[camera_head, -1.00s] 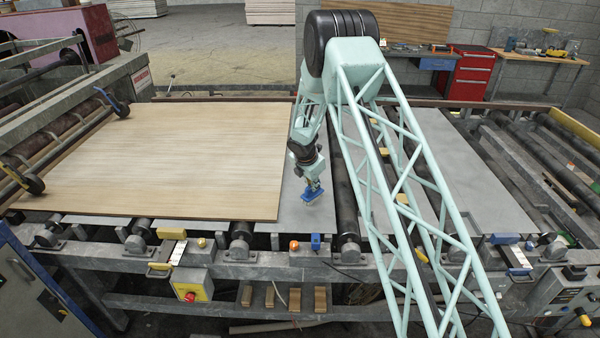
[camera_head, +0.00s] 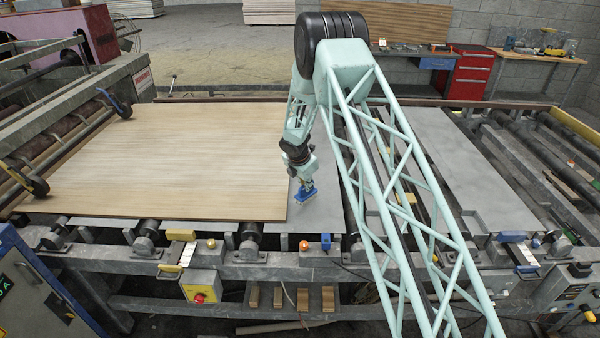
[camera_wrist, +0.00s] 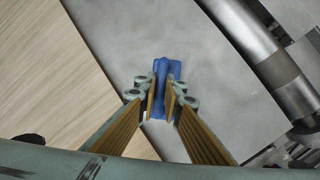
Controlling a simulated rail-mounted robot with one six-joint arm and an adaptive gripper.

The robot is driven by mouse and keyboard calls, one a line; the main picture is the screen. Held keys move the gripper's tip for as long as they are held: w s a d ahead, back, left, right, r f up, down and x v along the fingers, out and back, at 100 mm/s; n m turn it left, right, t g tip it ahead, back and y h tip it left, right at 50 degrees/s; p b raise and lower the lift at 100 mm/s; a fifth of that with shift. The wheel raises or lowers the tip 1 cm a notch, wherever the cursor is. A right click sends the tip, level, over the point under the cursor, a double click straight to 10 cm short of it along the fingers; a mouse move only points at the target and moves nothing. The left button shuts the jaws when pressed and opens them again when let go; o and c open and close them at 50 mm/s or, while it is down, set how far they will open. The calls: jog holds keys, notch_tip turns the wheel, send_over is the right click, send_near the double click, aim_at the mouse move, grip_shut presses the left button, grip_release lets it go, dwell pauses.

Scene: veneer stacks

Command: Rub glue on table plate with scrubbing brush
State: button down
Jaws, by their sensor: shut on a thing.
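My gripper (camera_head: 303,183) is shut on a blue scrubbing brush (camera_head: 305,196), just right of the wooden board's right edge. The wrist view shows the brush (camera_wrist: 161,73) between the two fingers of my gripper (camera_wrist: 161,98), over a grey metal table plate (camera_wrist: 205,65). In the head view the brush is low over this grey plate (camera_head: 318,215); I cannot tell whether its bristles touch it. No glue can be made out on the plate.
A large wooden veneer board (camera_head: 180,160) covers the left of the table, close beside the brush. A steel roller (camera_wrist: 270,60) runs to the right of the plate. Another grey plate (camera_head: 460,175) lies farther right. Small clamps and knobs line the front rail.

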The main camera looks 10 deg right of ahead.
jog(key=shift+a, duration=0.4)
notch_tip(320, 180, up, 4)
jog(key=shift+d+f+p, duration=0.1)
jog(key=shift+d+p, duration=0.05)
jog(key=shift+p, duration=1)
jog(key=shift+w+r+p, duration=0.15)
jog(key=shift+r+p, duration=1.6)
jog(key=shift+r, duration=0.5)
jog(key=shift+f, duration=0.1)
